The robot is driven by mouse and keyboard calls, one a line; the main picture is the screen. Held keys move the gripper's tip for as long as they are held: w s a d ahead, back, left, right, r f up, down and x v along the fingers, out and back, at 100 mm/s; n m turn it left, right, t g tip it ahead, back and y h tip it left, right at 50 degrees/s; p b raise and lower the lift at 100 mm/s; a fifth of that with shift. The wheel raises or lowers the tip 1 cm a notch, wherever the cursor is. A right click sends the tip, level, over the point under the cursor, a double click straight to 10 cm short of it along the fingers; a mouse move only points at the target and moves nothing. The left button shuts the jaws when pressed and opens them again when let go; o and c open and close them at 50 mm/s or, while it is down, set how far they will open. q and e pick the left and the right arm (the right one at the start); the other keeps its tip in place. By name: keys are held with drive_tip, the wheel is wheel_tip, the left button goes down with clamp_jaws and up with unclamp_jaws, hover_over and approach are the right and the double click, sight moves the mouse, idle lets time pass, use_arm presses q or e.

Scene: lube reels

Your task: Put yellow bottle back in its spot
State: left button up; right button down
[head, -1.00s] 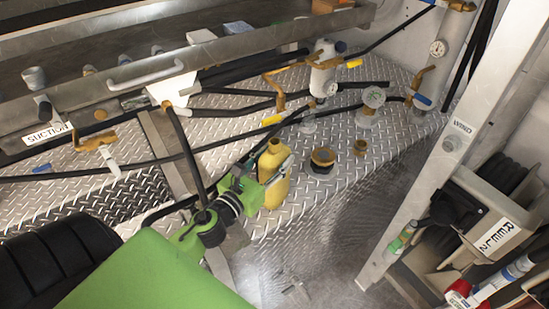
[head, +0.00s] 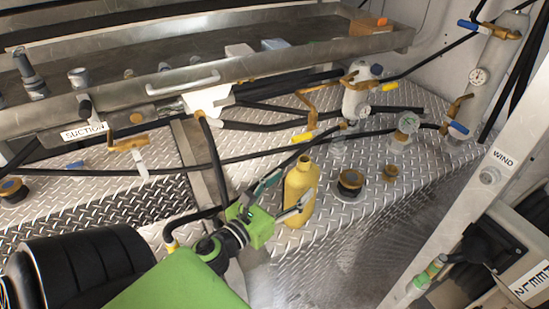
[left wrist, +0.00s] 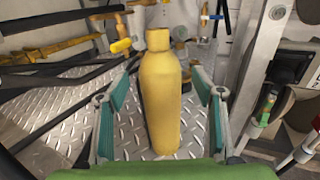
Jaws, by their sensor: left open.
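The yellow bottle (head: 301,190) stands upright on the diamond-plate deck (head: 330,238) in the head view. My left gripper (head: 288,196) is open with its fingers at the bottle's near left side. In the left wrist view the bottle (left wrist: 161,95) stands upright between the two open green-padded fingers, with visible gaps on both sides. I cannot tell how deep between the fingers it is. My right gripper does not show in either view.
A brass-ringed cap (head: 350,183) and a smaller brass fitting (head: 389,173) sit right of the bottle. Black hoses and valves run behind it. A metal post (head: 465,205) stands at the right. A black reel (head: 80,270) is at the lower left.

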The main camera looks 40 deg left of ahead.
use_arm(q)
drive_tip(key=s+b, duration=0.2)
drive_tip(key=s, duration=0.5)
drive_tip(key=shift+b, duration=0.3)
